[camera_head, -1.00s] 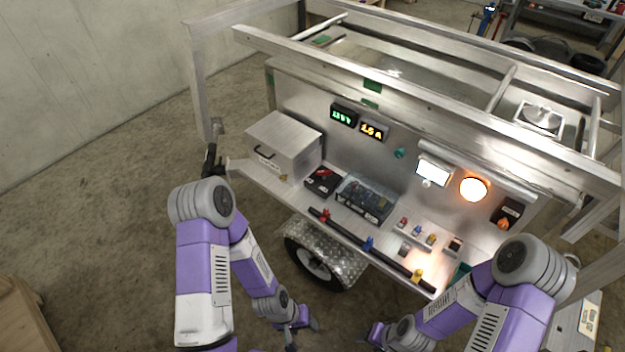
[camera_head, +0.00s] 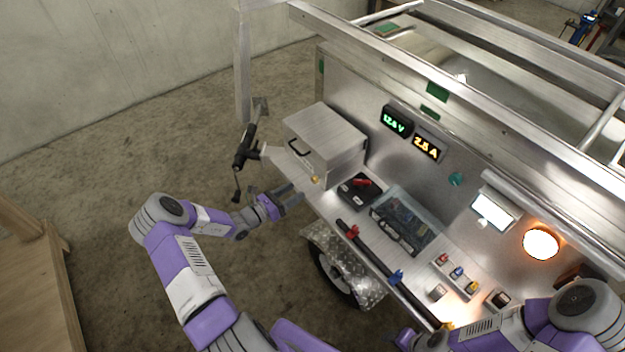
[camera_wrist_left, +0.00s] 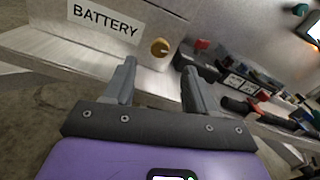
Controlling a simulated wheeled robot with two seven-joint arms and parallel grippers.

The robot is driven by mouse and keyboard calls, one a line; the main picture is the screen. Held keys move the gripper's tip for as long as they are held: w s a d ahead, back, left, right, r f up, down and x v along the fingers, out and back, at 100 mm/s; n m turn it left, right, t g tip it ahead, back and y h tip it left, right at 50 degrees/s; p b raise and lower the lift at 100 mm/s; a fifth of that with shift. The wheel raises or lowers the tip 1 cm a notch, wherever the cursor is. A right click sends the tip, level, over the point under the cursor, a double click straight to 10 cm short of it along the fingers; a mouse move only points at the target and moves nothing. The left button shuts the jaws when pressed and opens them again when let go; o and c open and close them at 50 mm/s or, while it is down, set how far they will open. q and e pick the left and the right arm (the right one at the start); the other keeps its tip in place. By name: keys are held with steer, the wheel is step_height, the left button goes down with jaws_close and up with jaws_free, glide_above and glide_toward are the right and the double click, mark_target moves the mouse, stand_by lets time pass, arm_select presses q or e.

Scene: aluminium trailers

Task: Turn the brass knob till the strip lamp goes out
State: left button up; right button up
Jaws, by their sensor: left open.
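The brass knob (camera_head: 315,180) is on the front of the aluminium battery box, low at its right; it also shows in the left wrist view (camera_wrist_left: 159,47), right of the BATTERY label. My left gripper (camera_head: 293,194) is open and empty, just in front of and below the knob. In the left wrist view its fingertips (camera_wrist_left: 158,68) straddle the line to the knob, apart from it. The strip lamp, which I take to be the white rectangular lamp (camera_head: 494,209) on the back panel, is lit. My right gripper's fingers are below the picture edge.
The battery box (camera_head: 325,145) stands at the shelf's left end. A black box with a red top (camera_head: 360,189), a clear-covered case (camera_head: 405,222) and small coloured switches (camera_head: 458,272) lie right of it. A round orange lamp (camera_head: 541,243) glows. A tow hitch (camera_head: 245,150) juts out left.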

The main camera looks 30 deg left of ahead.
mark_target(313, 180)
arm_select(q)
steer(key=b+x, duration=0.1)
steer(key=x, duration=0.6)
steer(key=shift+w, duration=0.1)
steer(key=c, duration=1)
steer(key=shift+d+r+m+p, duration=0.1)
steer(key=shift+m+p, duration=0.2)
steer(key=shift+m, duration=0.6)
steer(key=shift+c, duration=0.2)
steer(key=shift+m, duration=0.6)
steer(key=o, duration=1)
